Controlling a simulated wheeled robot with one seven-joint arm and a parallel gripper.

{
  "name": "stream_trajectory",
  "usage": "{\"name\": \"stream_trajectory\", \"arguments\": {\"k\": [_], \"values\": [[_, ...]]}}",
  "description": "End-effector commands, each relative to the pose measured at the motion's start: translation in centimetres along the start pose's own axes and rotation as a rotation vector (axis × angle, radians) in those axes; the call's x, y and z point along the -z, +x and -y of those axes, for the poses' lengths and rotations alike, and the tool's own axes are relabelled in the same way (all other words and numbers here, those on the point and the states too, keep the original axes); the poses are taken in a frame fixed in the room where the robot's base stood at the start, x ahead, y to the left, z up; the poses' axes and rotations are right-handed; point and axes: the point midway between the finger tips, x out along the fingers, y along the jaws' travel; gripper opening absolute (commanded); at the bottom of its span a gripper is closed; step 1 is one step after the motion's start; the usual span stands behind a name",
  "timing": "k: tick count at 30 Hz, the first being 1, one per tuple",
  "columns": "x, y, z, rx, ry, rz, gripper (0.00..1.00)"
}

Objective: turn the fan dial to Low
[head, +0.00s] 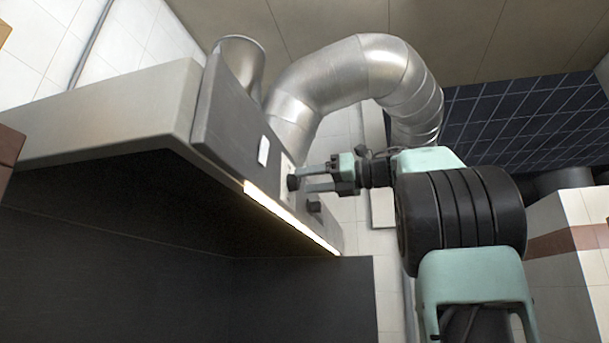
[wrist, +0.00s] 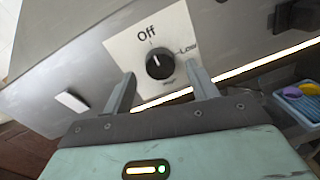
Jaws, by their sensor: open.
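The fan dial (wrist: 159,62) is a round black knob on a pale label plate (wrist: 123,54) on the grey hood front. "Off" is printed above it, "Low" to its right, and a small blurred word below right. The dial's white mark points up toward the "Off" tick. In the head view the dial (head: 292,183) shows small, at the fingertips. My gripper (head: 307,180) is open and reaches the hood from the right. In the wrist view its fingers (wrist: 161,74) lie on the left and right of the dial's lower part; contact cannot be told.
Another black knob (head: 314,207) sits lower right of the dial on the same hood. A white switch plate (wrist: 72,101) is to the left. A lit strip (head: 290,217) runs along the hood's lower edge. A large metal duct (head: 350,72) curves above my arm.

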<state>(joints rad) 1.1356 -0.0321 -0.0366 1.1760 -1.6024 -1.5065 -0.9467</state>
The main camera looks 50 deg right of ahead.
Motion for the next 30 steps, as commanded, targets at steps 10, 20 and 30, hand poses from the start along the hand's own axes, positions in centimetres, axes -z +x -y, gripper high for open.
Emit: {"name": "stream_trajectory", "arguments": {"k": [10,20,30], "values": [[0.0,2.0,0.0,0.000,0.000,0.000,0.58],[0.0,1.9,0.0,0.000,0.000,0.001,0.17],[0.0,1.9,0.0,0.000,0.025,-0.001,0.14]]}}
